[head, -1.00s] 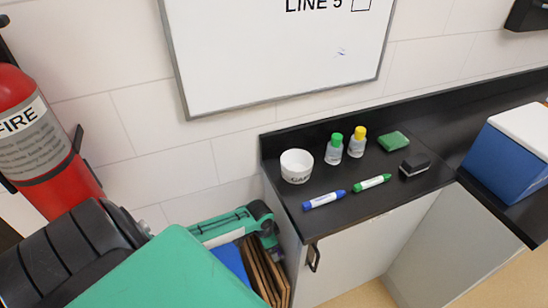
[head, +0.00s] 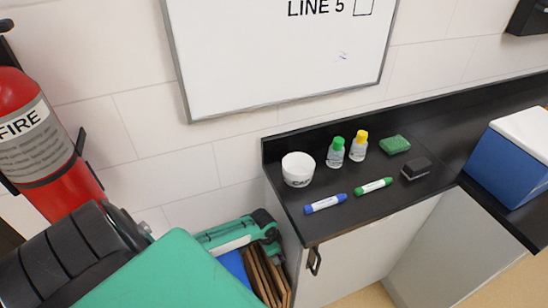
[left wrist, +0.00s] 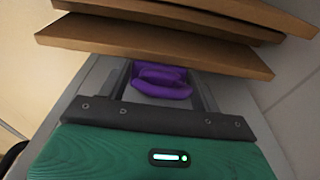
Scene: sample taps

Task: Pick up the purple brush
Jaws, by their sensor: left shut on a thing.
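The purple brush (left wrist: 162,88) shows in the left wrist view, between the two fingers of my left gripper (left wrist: 162,75). The fingers are shut on it, and only a rounded purple part of it shows. In the head view neither the brush nor the fingers show; only green and black links of my left arm are in the lower left. My right gripper is in neither view.
Brown boards (head: 268,275) and a blue item (head: 236,266) stand beside the counter; brown boards also lie close beyond the fingers in the wrist view (left wrist: 165,45). The black counter (head: 330,228) carries a white cup (head: 298,169), bottles, markers and a sponge. A fire extinguisher (head: 40,140) hangs left.

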